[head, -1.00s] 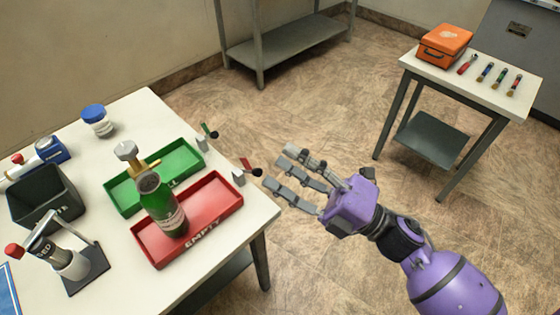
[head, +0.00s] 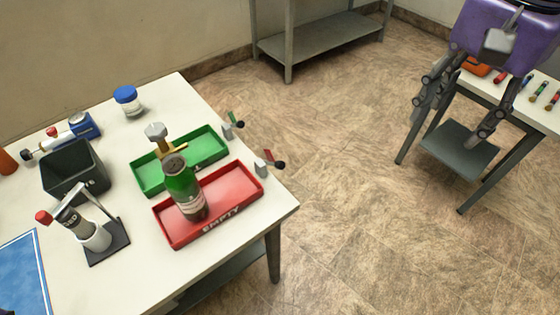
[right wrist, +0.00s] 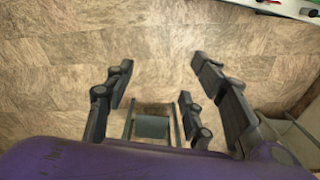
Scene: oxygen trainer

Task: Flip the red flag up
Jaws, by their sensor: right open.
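The red flag (head: 269,153) is a short red arm with a black end, on a small grey bracket (head: 262,168) at the right edge of the white table. It leans up and left from its black end, beside the red tray (head: 248,205) marked EMPTY. A matching green flag (head: 231,117) stands behind it, beside the green tray (head: 147,178). My right gripper (head: 450,120) is at the upper right, well away from the red flag, with its fingers spread and empty. Its spread fingers also show in the right wrist view (right wrist: 160,78). My left gripper is out of view.
A green bottle (head: 181,186) stands in the red tray. A side table (head: 505,105) with tools is partly behind my right gripper. Open floor lies between the tables.

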